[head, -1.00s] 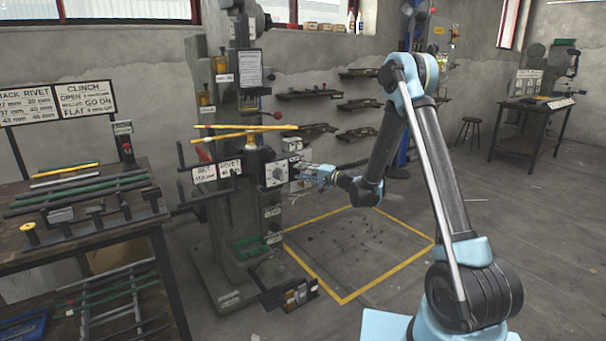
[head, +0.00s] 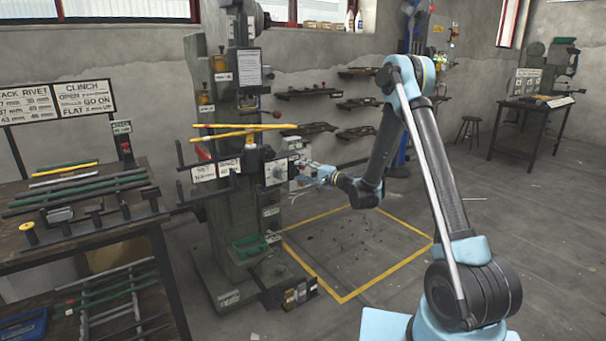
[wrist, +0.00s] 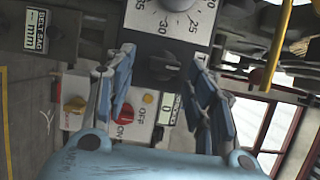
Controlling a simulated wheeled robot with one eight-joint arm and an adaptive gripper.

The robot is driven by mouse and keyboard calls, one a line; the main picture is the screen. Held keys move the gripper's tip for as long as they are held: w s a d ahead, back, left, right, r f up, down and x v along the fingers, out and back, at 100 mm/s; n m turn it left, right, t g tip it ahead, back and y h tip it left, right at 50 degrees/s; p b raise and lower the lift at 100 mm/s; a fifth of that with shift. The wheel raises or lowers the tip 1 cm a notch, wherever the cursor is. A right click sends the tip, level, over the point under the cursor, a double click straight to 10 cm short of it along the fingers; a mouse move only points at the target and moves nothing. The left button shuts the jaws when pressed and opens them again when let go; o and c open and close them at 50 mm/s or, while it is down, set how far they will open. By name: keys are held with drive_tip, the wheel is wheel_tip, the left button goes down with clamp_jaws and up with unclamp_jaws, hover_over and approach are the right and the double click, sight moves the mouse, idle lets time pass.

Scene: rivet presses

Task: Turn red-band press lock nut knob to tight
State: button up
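The near press (head: 228,215) is a grey-green column with a white dial plate (head: 274,173) on its right side. No red band on it can be clearly made out. My gripper (head: 307,170) is just right of the plate, pointing at it. In the wrist view the dial plate (wrist: 150,18), with numbers and a dark round knob (wrist: 178,3), is beyond the fingertips at the top. My gripper (wrist: 163,62) is open, its fingers spread apart, with nothing held. A dark block (wrist: 158,66) shows between the fingertips. I cannot tell which part is the lock nut knob.
Yellow bars (head: 245,131) rest across the press. A rack table (head: 85,235) stands left.

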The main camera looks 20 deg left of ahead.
drive_tip(key=v, duration=1.2)
idle(0.3)
drive_tip(key=s+d+r+n+g+h, duration=0.1)
drive_tip(key=s+d+r+n+h, duration=0.2)
drive_tip(key=s+d, duration=0.4)
drive_tip(key=s+d+r+g+h, duration=0.1)
drive_tip(key=s+d+r+h, duration=0.3)
drive_tip(key=s+d, duration=0.35)
drive_tip(key=s+d+f+h, duration=0.2)
drive_tip(key=s+d+h, duration=0.1)
drive_tip(key=s+d, duration=0.5)
drive_tip(key=s+d+f+g+h, duration=0.1)
drive_tip(key=s+d+f+h, duration=0.2)
drive_tip(key=s+d, duration=0.5)
drive_tip(key=s+d+f+n+h, duration=0.1)
drive_tip(key=s+d+f+h, duration=0.2)
drive_tip(key=s+d, duration=0.6)
drive_tip(key=shift+h, duration=0.6)
